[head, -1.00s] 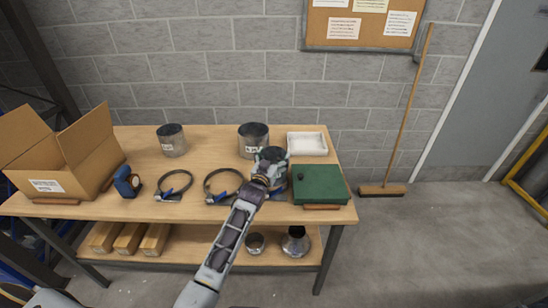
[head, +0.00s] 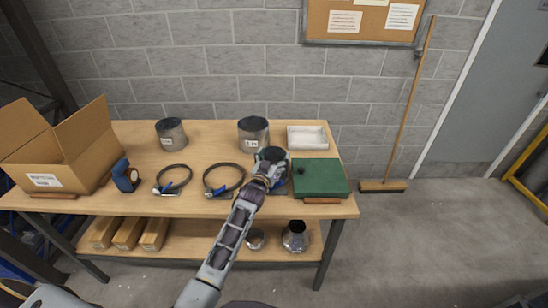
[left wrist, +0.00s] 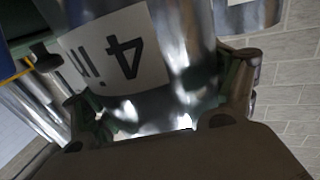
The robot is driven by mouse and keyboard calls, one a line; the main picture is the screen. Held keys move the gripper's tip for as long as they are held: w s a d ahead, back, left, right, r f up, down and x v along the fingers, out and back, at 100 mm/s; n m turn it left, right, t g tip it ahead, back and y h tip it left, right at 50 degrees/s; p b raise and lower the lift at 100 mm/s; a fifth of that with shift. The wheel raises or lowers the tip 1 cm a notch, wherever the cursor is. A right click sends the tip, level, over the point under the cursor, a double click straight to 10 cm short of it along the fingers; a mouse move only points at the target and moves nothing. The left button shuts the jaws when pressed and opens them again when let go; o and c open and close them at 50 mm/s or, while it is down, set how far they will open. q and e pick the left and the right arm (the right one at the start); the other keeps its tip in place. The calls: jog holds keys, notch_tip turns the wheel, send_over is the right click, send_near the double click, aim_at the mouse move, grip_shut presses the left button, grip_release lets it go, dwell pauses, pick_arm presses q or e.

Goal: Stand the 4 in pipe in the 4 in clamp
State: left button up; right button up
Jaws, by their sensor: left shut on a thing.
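The grey metal 4 in pipe (head: 271,154) is in my left gripper (head: 268,168), above the right part of the table. In the left wrist view its "4 in" label shows upside down on the pipe (left wrist: 120,50), with the left gripper's fingers (left wrist: 155,110) on both sides. A clamp is mostly hidden behind my left gripper; a bit of blue (head: 280,190) shows there. Two black ring clamps with blue handles lie to the left, one in the middle (head: 224,180) and one further left (head: 173,180). Their size labels are unreadable. My right gripper is out of view.
Two larger pipes stand at the back, one left (head: 171,134) and one right (head: 253,134). A white tray (head: 307,138) and a green case (head: 320,178) are right of my gripper. An open cardboard box (head: 62,155) and a blue tool (head: 125,176) stand left.

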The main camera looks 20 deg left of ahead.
pick_arm(q)
jog(key=o, duration=0.9)
jog(key=shift+o, duration=0.2)
jog(key=shift+s, duration=0.15)
jog(key=s, duration=1.1)
jog(key=shift+s+a, duration=0.25)
jog(key=shift+s, duration=0.1)
dwell(0.9)
